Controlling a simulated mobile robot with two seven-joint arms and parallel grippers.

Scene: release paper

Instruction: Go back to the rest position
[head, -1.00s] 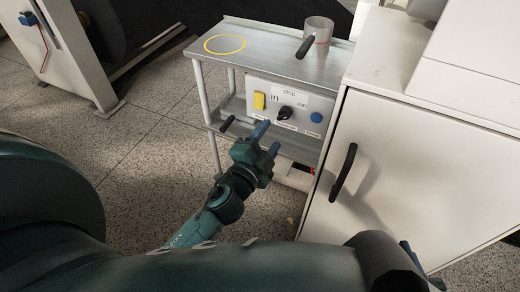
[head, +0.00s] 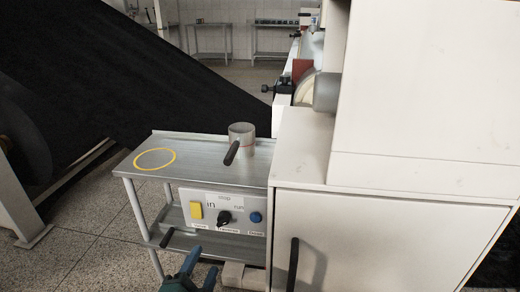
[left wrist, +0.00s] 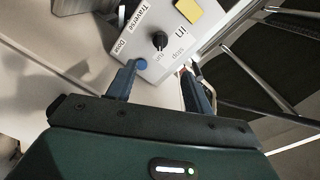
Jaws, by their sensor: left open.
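My left gripper (head: 202,265) shows at the bottom of the head view, in front of the small metal stand and below its control panel (head: 232,227). Its two blue fingers are apart with nothing between them. The panel has a yellow button (head: 196,209), a black knob (head: 224,217) and a blue button (head: 255,217). In the left wrist view, my open left gripper (left wrist: 160,75) points toward the panel, with the black knob (left wrist: 160,39) beyond the fingers and the yellow button (left wrist: 186,14) at the top. My right gripper is out of view.
The stand's metal top (head: 200,165) carries a grey cup (head: 242,136) with a black handle, beside a yellow ring mark (head: 155,158). A white cabinet (head: 380,245) with a black door handle (head: 292,265) stands close at right. Speckled floor (head: 85,225) lies open at left.

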